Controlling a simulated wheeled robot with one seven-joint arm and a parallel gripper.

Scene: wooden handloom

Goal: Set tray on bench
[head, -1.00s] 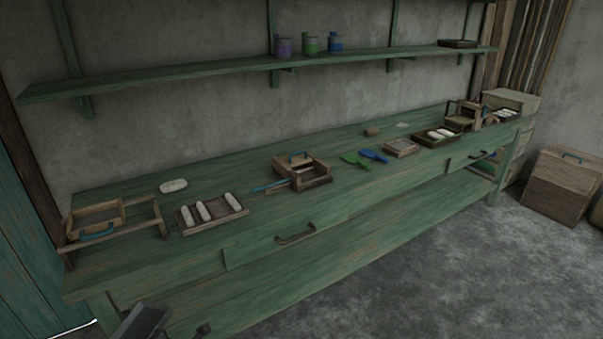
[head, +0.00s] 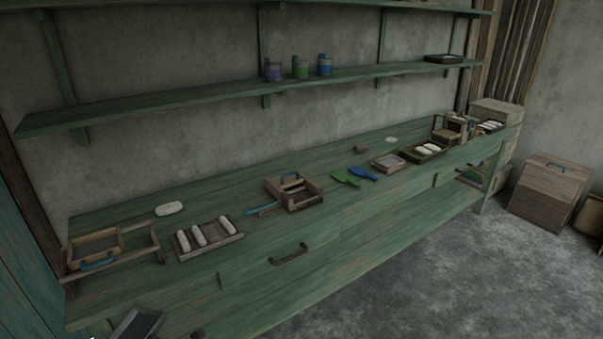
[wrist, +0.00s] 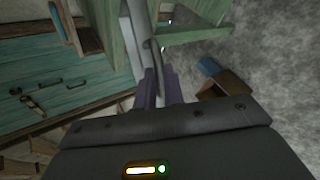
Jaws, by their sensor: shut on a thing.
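My gripper (wrist: 158,88) shows in the wrist view with its purple fingers close together. It is shut on a thin, pale grey thing (wrist: 140,35), seen nearly edge-on, which looks like a tray. In the head view a dark grey panel with a lighter rim (head: 143,323) shows at the bottom left, cut off by the frame and in front of the bench; it looks like the same tray. The green bench (head: 230,197) runs along the wall from near left to far right.
A wooden frame (head: 158,240), a tray of white rolls (head: 240,235) and a wooden box (head: 305,201) stand on the bench. Green and blue tools (head: 363,174) lie farther right. A shelf (head: 165,104) hangs above. Bare bench lies between these things. A wooden box (head: 548,190) stands on the floor.

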